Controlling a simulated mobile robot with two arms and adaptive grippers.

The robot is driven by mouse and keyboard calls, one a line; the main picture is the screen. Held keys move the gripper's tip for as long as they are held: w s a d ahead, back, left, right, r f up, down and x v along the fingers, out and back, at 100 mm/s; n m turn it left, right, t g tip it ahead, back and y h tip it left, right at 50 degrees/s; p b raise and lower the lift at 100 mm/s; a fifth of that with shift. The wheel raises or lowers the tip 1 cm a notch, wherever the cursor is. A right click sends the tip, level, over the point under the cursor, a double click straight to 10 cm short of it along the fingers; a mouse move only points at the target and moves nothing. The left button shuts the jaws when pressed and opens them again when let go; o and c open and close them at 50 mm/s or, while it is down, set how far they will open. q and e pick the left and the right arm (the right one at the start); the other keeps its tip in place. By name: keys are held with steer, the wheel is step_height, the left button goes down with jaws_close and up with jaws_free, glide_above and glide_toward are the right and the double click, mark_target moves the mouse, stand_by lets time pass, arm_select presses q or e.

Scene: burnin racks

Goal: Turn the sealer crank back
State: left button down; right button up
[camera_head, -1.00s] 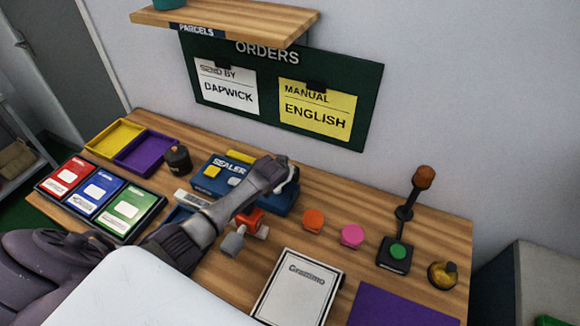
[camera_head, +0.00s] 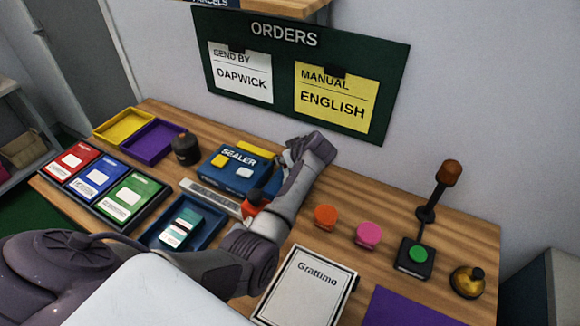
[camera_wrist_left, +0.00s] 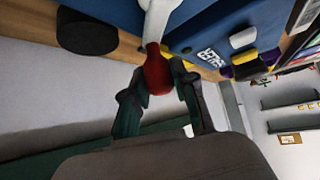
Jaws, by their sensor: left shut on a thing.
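The blue sealer (camera_head: 232,178) with "SEALER" lettering stands on the wooden table, and its blue side (camera_wrist_left: 220,25) shows in the left wrist view. Its crank shows there as a white arm (camera_wrist_left: 158,20) ending in a dark red knob (camera_wrist_left: 157,75). My left gripper (camera_wrist_left: 158,84) has its fingers on both sides of the knob and is shut on it. In the head view my left gripper (camera_head: 290,152) is at the sealer's far right corner, and the crank is hidden behind it. My right gripper is in neither view.
My left forearm passes over the table beside a blue tray (camera_head: 150,236) with a teal card and a red object (camera_head: 254,203). Orange (camera_head: 325,216) and pink (camera_head: 367,234) pieces, a green-button lever box (camera_head: 415,256) and a "Grattimo" sheet (camera_head: 306,290) lie right and front.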

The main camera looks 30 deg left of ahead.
arm_select(q)
steer(key=s+n+g+b, duration=0.1)
steer(key=n+g+b, duration=0.1)
steer(key=b, duration=0.1)
steer(key=s+a+n+g+b, duration=0.1)
steer(key=n+g+b, duration=0.1)
steer(key=n+b, duration=0.1)
steer(key=s+n+g+b, duration=0.1)
steer(key=n+g+b, duration=0.1)
steer(key=b, duration=0.2)
steer(key=shift+a+f+n, duration=0.3)
steer(key=shift+a+n, duration=0.05)
steer(key=shift+n, duration=0.05)
steer(key=shift+s+r+n+g+b, duration=0.2)
steer(key=shift+s+n+g+b, duration=0.5)
steer(key=shift+n+b, duration=0.55)
steer(key=shift+w, duration=0.1)
steer(key=c, duration=0.9)
jaws_free()
steer(key=shift+r, duration=0.1)
steer(key=shift+w+d+r, duration=0.1)
steer(key=shift+d+r, duration=0.05)
steer(key=shift+r, duration=0.05)
steer(key=v, duration=1.1)
